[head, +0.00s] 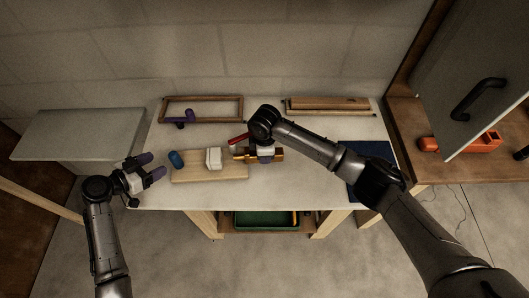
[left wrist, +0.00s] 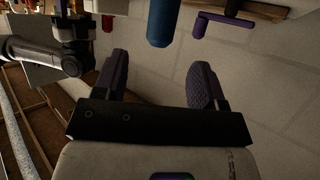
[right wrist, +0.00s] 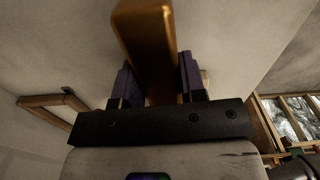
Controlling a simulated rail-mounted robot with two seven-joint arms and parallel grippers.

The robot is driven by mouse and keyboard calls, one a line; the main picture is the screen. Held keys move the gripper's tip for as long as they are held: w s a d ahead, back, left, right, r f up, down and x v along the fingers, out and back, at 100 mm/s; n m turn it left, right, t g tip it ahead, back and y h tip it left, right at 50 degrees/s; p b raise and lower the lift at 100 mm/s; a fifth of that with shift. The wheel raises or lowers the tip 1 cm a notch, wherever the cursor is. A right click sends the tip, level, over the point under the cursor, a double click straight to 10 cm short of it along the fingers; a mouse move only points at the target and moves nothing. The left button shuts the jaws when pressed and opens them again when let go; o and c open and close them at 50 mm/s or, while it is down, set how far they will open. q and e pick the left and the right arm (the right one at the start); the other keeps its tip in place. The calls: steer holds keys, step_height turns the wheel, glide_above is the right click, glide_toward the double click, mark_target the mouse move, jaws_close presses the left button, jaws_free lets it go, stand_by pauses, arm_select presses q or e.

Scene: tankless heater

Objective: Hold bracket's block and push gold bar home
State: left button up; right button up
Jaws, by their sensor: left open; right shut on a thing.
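The white block (head: 213,158) stands on the wooden board (head: 195,174) near the middle of the table; I take it for the bracket's block. The gold bar (head: 278,155) lies to its right, with its left end close to the block; I cannot tell whether they touch. My right gripper (head: 263,152) is shut on the gold bar, which shows between its fingers in the right wrist view (right wrist: 150,45). My right arm hides part of the bar. My left gripper (head: 155,165) is open and empty, left of the board and apart from the block.
A blue cylinder (head: 177,159) stands between my left gripper and the block. A red piece (head: 238,139) is behind the bar. A purple handle (head: 182,120) lies by a wooden frame (head: 225,98) at the back. A dark blue mat (head: 355,185) is at right.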

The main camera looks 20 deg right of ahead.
mark_target(173, 156)
arm_select(q)
steer(key=shift+x, duration=3.6)
steer(key=shift+c, duration=0.4)
steer(key=shift+f, duration=0.1)
jaws_close()
